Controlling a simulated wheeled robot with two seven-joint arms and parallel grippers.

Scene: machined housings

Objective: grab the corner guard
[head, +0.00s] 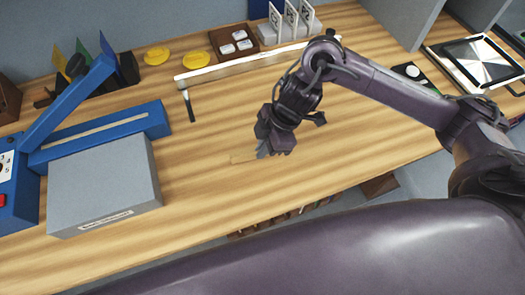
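My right gripper (264,152) is low over the middle of the wooden table, pointing down and to the left. Its dark purple body hides most of its fingers, and the gap between them cannot be made out. My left gripper is out of view.
A grey box (104,186) and a blue machine (100,133) stand at the left. A long pale bar (235,66) and a dark brush-like tool (189,106) lie behind the gripper. Yellow discs (195,59) and a brown tray (215,45) are at the back. The table around the gripper is clear.

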